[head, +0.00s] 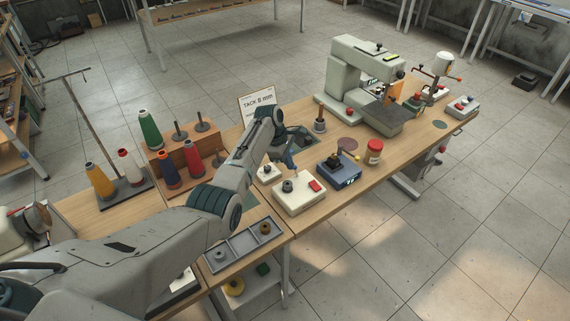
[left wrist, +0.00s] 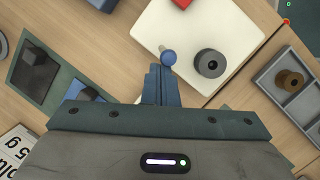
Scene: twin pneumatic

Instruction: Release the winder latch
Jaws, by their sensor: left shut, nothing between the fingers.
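The winder (head: 300,200) is a cream box with a dark spindle and a red button on top, on the long table. It also shows in the left wrist view (left wrist: 225,28), with its dark spindle (left wrist: 209,64). A small blue round knob (left wrist: 168,57), seemingly the latch, shows at the winder's near side in the left wrist view. My left gripper (left wrist: 160,72) is shut and empty, its blue fingertips right beside the knob. I cannot tell whether they touch. In the head view my left gripper (head: 291,167) is just behind the winder. My right gripper is not in view.
A blue box (head: 339,170) and a red jar (head: 374,152) stand right of the winder. A grey tray (head: 233,257) with bobbins lies in front left. Thread cones (head: 150,130) stand at left, and a sewing machine (head: 350,75) stands farther back.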

